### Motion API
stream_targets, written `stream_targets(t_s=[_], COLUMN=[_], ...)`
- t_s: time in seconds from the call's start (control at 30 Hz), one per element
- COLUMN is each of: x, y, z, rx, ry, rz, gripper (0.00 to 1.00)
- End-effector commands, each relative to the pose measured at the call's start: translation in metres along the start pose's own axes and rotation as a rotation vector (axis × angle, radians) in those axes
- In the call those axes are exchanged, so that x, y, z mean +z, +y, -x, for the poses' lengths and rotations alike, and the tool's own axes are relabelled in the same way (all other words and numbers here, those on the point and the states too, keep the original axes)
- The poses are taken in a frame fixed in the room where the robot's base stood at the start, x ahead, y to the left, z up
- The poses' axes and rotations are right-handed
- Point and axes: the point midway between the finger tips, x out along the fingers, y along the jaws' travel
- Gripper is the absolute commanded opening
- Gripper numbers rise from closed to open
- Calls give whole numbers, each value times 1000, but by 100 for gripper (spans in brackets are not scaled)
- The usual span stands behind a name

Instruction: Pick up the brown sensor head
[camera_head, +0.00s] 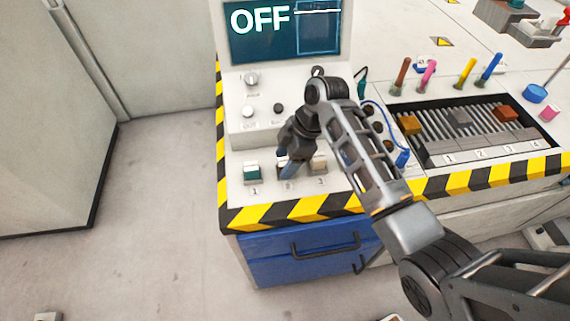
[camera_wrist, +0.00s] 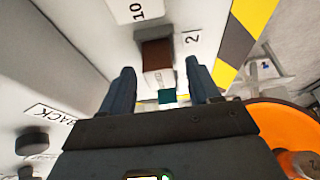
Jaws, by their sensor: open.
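The brown sensor head (camera_wrist: 157,52) shows in the wrist view beside the label 2, with its brown part and a pale part in sight. In the head view my gripper mostly hides it at place 2 of the row on the console front. My gripper (camera_head: 288,172) points down over that place. In the wrist view the two dark fingers of my gripper (camera_wrist: 160,68) are apart, one on each side of the sensor head in the picture. I see no contact, and whether the tips reach down beside it cannot be told.
A teal head (camera_head: 252,175) stands left at place 1 and a beige head (camera_head: 319,163) right at place 3, both close by. The screen (camera_head: 285,30) reading OFF and knobs (camera_head: 250,112) stand behind. A roller tray (camera_head: 460,120) with several blocks lies right.

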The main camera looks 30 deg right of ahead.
Motion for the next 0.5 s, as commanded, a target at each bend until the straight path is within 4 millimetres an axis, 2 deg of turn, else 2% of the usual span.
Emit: stream_targets(t_s=[0.3, 0.5], x=[0, 0], y=[0, 0], z=[-6, -6], rx=[1, 1], ry=[0, 0], rz=[0, 0], gripper=[61, 42])
